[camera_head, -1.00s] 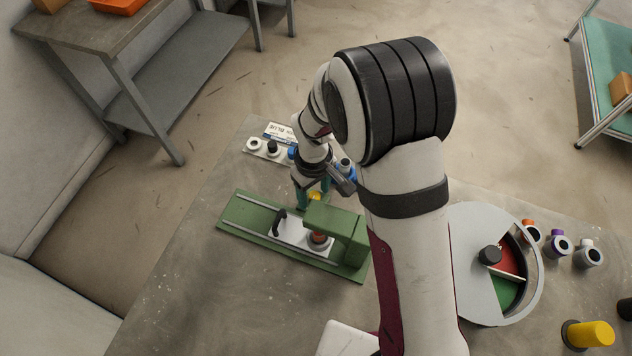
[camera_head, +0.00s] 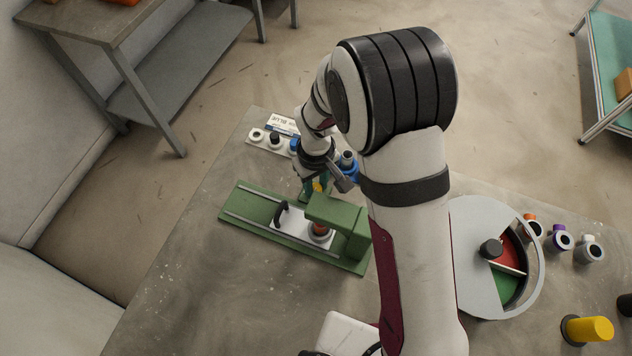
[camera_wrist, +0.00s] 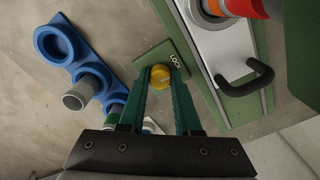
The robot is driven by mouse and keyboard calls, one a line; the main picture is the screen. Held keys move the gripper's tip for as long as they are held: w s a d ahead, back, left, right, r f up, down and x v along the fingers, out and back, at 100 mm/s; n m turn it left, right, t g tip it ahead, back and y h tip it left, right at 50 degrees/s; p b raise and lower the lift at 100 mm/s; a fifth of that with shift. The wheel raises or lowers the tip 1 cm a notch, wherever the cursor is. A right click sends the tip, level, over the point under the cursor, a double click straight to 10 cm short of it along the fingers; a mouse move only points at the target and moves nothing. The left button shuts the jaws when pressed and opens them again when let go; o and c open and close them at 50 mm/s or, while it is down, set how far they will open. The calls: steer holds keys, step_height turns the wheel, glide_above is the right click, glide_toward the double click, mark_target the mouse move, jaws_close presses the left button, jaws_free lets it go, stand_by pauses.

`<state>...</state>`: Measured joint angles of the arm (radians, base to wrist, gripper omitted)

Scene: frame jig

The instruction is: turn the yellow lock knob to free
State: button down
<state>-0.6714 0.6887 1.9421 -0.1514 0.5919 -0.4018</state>
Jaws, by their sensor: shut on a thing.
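The yellow lock knob (camera_wrist: 160,77) sits on a green tab marked LOCK (camera_wrist: 176,60) at the side of the green jig (camera_head: 250,208). In the head view only a bit of the yellow knob (camera_head: 318,187) shows beside the jig's green block. My gripper (camera_wrist: 160,80) points down at the knob, and its two green fingers are shut on it, one on each side. In the head view my gripper (camera_head: 313,190) is partly hidden by my wrist. The knob's exact turn angle is hard to read.
A white slide plate with a black handle (camera_wrist: 247,78) lies on the jig near my fingers. A blue rack (camera_wrist: 62,42) with grey-capped parts stands close on the other side. A round tray with a grey lid (camera_head: 470,250) stands to the right.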

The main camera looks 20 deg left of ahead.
mark_target(316, 186)
steer(key=c, duration=0.6)
jaws_free()
step_height(316, 186, up, 16)
step_height(316, 186, down, 15)
steer(key=shift+f, duration=0.2)
